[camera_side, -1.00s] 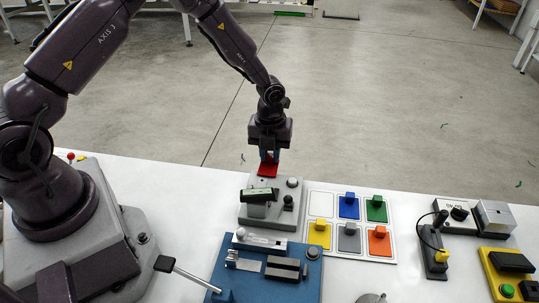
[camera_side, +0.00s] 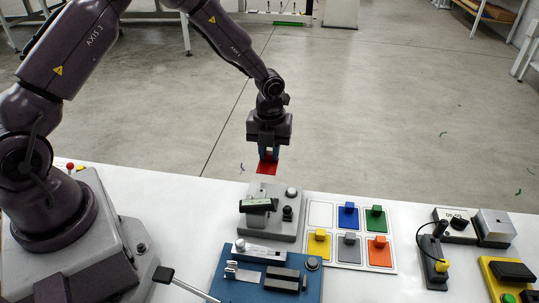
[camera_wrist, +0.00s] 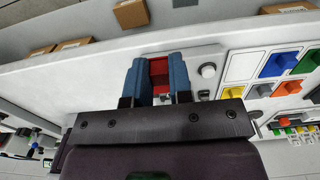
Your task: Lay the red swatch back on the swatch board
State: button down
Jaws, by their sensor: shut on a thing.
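My gripper (camera_side: 268,154) is shut on the red swatch (camera_side: 266,168) and holds it in the air behind the grey instrument. The wrist view shows the red swatch (camera_wrist: 159,72) between the two blue fingers of my gripper (camera_wrist: 158,80). The white swatch board (camera_side: 320,228) lies to the right of the grey instrument. Its back-left square is empty and white. Blue (camera_side: 348,216), green (camera_side: 376,218), yellow (camera_side: 319,244), grey (camera_side: 349,246) and orange (camera_side: 379,251) swatches stand on its other squares.
The grey instrument (camera_side: 285,225) with a small display stands left of the board, below my gripper. A blue fixture (camera_side: 240,286) is in front of it. A black device with a cable (camera_side: 433,262) and a yellow button box (camera_side: 509,277) stand to the right.

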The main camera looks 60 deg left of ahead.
jog(key=shift+r, duration=1.35)
jog(key=shift+m, duration=0.8)
jog(key=d, duration=0.3)
jog(key=w+d+f, duration=0.1)
jog(key=d, duration=0.5)
jog(key=shift+w+d+f, duration=0.35)
jog(key=shift+w+f, duration=0.05)
jog(key=shift+n, duration=0.4)
jog(key=d, duration=0.1)
jog(key=w+d, duration=0.1)
jog(key=d, duration=0.1)
jog(key=w+d, duration=0.1)
jog(key=d, duration=0.1)
jog(key=shift+d, duration=0.1)
jog(key=shift+w+f+n, duration=0.1)
jog(key=shift+w+n, duration=0.1)
jog(key=shift+n, duration=0.2)
send_over(321, 206)
jog(key=shift+f, duration=2.2)
jog(key=shift+f, duration=1.25)
